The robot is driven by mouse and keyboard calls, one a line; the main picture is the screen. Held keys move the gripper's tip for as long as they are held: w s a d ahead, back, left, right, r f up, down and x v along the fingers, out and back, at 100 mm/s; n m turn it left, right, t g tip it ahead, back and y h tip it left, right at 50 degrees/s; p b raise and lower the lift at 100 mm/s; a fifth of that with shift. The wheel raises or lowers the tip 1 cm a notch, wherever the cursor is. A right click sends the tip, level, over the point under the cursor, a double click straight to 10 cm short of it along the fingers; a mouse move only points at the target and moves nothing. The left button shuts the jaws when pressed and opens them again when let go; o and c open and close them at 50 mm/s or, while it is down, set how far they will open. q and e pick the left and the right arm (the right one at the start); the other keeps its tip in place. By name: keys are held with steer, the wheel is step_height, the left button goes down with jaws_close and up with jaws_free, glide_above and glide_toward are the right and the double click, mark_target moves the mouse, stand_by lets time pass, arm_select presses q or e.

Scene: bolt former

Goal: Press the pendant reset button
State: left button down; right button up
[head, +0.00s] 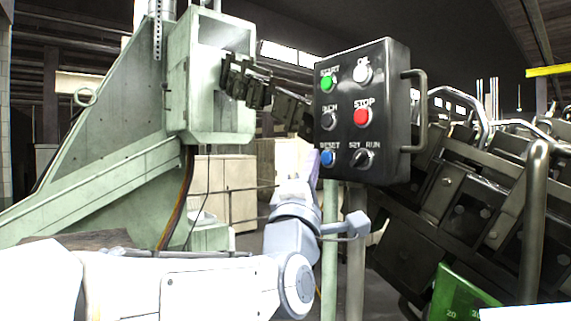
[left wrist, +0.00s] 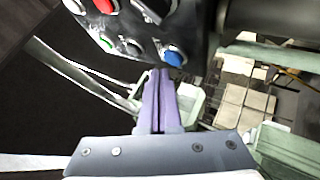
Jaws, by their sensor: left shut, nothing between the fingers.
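The black pendant box (head: 391,100) hangs facing me in the middle of the head view, with labelled buttons in two columns. The blue RESET button (head: 329,158) is at its lower left. In the left wrist view the blue button (left wrist: 174,58) is just above and right of the fingertips. My left gripper (head: 312,165) is shut and empty, with its purple fingers close beside the blue button in the head view. The shut fingers (left wrist: 161,72) point at the pendant in the left wrist view. I cannot tell whether they touch the button. My right gripper is not in view.
The green START button (head: 327,84), red STOP button (head: 362,116) and black selector knob (head: 362,159) are near RESET. A grey handle (head: 422,110) juts from the pendant's right side. A pale green machine frame (head: 110,150) stands left, dark machinery (head: 470,200) right.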

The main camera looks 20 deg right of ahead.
arm_select(q)
steer(key=a+b, duration=0.1)
steer(key=s+a+b, duration=0.1)
steer(key=a+b, duration=0.2)
steer(key=shift+s+a, duration=0.35)
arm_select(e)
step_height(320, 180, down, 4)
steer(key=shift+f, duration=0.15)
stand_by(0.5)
arm_select(q)
step_height(320, 180, down, 15)
steer(key=w+d+m+g+y, duration=0.1)
steer(key=m+g+y, duration=0.1)
steer(key=m+g, duration=0.45)
steer(key=s+a+f+m+g+y+p, duration=0.1)
steer(key=s+a+f+m+g+y, duration=0.2)
steer(key=f, duration=0.6)
steer(key=s+a+f+m+g+y, duration=0.15)
steer(key=f+m, duration=0.25)
steer(key=f, duration=0.5)
steer(key=s+a+f+m+g+y+b, duration=0.1)
steer(key=s+a+f+m+g+y, duration=0.5)
steer(key=s+a+f, duration=1)
steer(key=s+a+g+y, duration=0.1)
steer(key=s+a+g, duration=0.1)
steer(key=shift+s+a+g+b, duration=0.15)
steer(key=shift+s+g+b, duration=0.1)
steer(key=shift+g+b, duration=0.15)
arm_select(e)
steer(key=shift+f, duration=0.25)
